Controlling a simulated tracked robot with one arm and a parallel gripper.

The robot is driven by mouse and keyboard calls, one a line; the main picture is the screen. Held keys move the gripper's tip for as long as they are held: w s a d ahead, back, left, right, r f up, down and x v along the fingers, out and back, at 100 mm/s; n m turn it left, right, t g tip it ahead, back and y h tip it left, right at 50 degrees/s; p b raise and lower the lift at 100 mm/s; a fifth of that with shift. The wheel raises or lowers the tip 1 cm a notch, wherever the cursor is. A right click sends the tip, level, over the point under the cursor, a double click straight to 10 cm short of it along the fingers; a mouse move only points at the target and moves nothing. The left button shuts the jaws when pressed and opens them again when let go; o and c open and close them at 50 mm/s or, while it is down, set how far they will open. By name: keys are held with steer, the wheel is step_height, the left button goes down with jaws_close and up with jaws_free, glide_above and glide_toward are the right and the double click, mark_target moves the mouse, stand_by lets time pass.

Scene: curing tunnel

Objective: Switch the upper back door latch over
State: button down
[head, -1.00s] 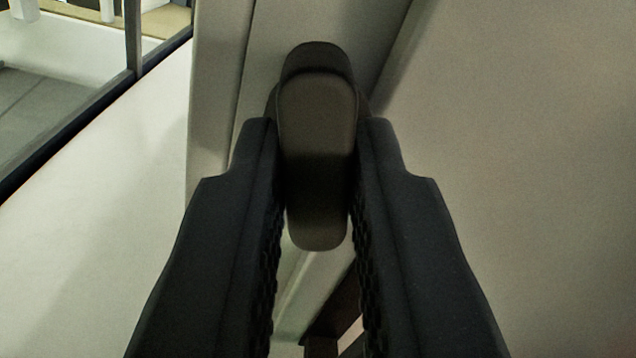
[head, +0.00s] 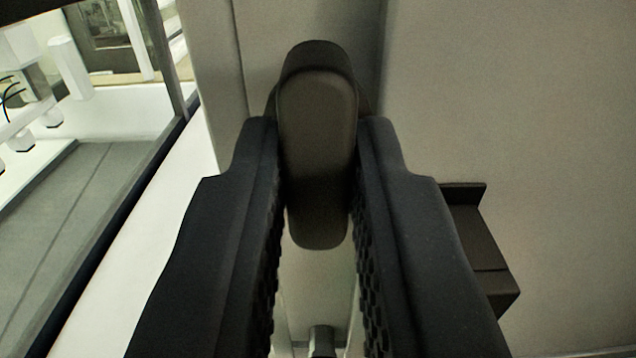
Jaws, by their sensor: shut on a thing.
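The latch handle (head: 318,130) is a dark brown, rounded lever in the middle of the head view. My gripper (head: 318,165) has its two black ridged fingers on either side of the lever and is shut on it. The lever runs lengthwise between the fingers, and its far end shows above the fingertips. The latch's mount is mostly hidden behind the lever. Behind it is a pale upright frame strip (head: 305,20).
A pale flat panel (head: 520,100) fills the right side. A dark bracket (head: 480,245) sticks out beside my right finger. A small dark post (head: 321,340) shows low between the fingers. At left, a dark-edged glazed opening (head: 110,220) shows white fittings inside.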

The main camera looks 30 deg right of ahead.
steer(key=shift+r, duration=0.1)
steer(key=c, duration=1.4)
jaws_free()
steer(key=shift+s+a+b, duration=0.3)
steer(key=shift+s+b, duration=0.15)
steer(key=shift+b, duration=0.05)
steer(key=b+v, duration=0.6)
steer(key=v, duration=0.6)
steer(key=shift+s+a, duration=0.25)
steer(key=shift+s, duration=0.05)
steer(key=s+a+f+n+y+b, duration=0.2)
steer(key=s+a+f+y+b, duration=0.1)
steer(key=f, duration=0.6)
steer(key=s+a+f+n+y+b, duration=0.2)
steer(key=s+a+f+y+b, duration=0.1)
steer(key=f, duration=0.6)
steer(key=s+a+f+n+y+b, duration=0.3)
steer(key=s+a+f+y, duration=0.1)
steer(key=f, duration=0.5)
steer(key=shift+a+f+b, duration=0.2)
steer(key=shift+a+b, duration=0.2)
steer(key=shift+a, duration=0.2)
